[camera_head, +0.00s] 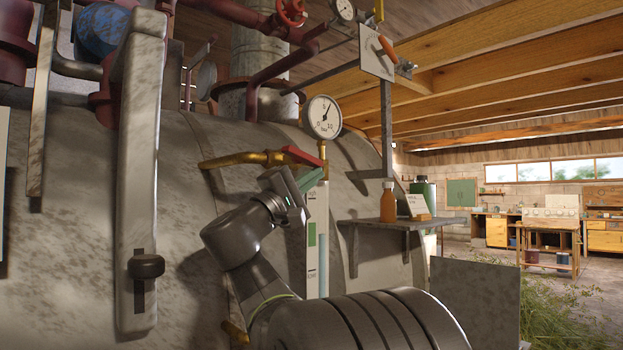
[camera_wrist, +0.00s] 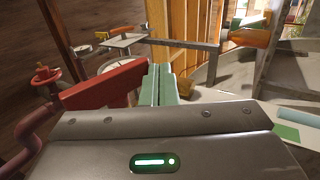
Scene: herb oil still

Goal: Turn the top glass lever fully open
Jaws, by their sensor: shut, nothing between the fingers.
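The top glass lever (camera_head: 303,156) is red and sits on the brass valve (camera_head: 245,160) above the upright level glass (camera_head: 323,250). It slants down slightly to the right in the head view. In the wrist view the red lever (camera_wrist: 105,86) lies left of my fingers, its tip close beside them. My gripper (camera_head: 312,181) is shut and empty, with its green fingers just below the lever's right end. My gripper's fingers (camera_wrist: 165,84) point away from the camera in the wrist view. I cannot tell whether they touch the lever.
A round pressure gauge (camera_head: 322,117) stands just above the lever. An orange lever (camera_head: 386,47) is on a plate at upper right. A metal shelf (camera_head: 370,221) to the right holds an orange bottle (camera_head: 388,203) and a dark green flask (camera_head: 424,190). The large tank (camera_head: 80,240) fills the left.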

